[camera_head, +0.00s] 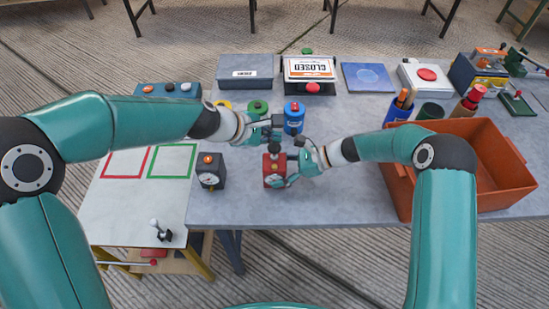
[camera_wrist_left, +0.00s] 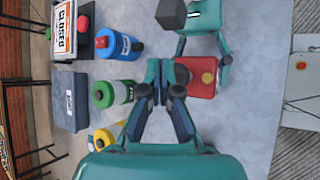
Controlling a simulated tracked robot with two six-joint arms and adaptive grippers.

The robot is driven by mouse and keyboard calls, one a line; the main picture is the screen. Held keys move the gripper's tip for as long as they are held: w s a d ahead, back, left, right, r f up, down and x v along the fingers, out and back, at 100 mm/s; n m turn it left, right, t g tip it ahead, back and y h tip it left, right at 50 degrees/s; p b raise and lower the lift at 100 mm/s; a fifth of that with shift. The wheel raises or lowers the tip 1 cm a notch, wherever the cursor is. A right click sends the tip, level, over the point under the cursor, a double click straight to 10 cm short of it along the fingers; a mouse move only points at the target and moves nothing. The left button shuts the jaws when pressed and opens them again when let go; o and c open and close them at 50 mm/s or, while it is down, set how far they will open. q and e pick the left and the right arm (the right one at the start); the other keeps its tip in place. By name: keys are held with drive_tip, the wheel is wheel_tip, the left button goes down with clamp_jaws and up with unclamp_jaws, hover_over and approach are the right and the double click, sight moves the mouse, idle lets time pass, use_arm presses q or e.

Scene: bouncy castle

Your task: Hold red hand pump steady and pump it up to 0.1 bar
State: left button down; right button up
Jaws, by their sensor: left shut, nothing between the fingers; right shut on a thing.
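My right gripper (camera_head: 288,172) is shut on the pump body from the right. My left gripper (camera_head: 279,128) is shut and empty, just behind and above the pump near its knob; in the left wrist view its fingertips (camera_wrist_left: 163,78) are beside the pump. Whether they touch the knob I cannot tell. The gauge reading is too small to read.
A blue canister (camera_head: 294,118) and a green canister (camera_head: 258,108) stand close behind my left gripper. A black gauge box (camera_head: 210,170) stands left of the pump. An orange crate (camera_head: 509,185) is under my right arm. The table front is clear.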

drive_tip(key=shift+f, duration=0.15)
use_arm(q)
drive_tip(key=shift+w+f, duration=0.1)
use_arm(e)
drive_tip(key=o, duration=0.9)
drive_tip(key=shift+w, duration=0.15)
drive_tip(key=shift+o, duration=0.2)
drive_tip(key=shift+d, duration=0.1)
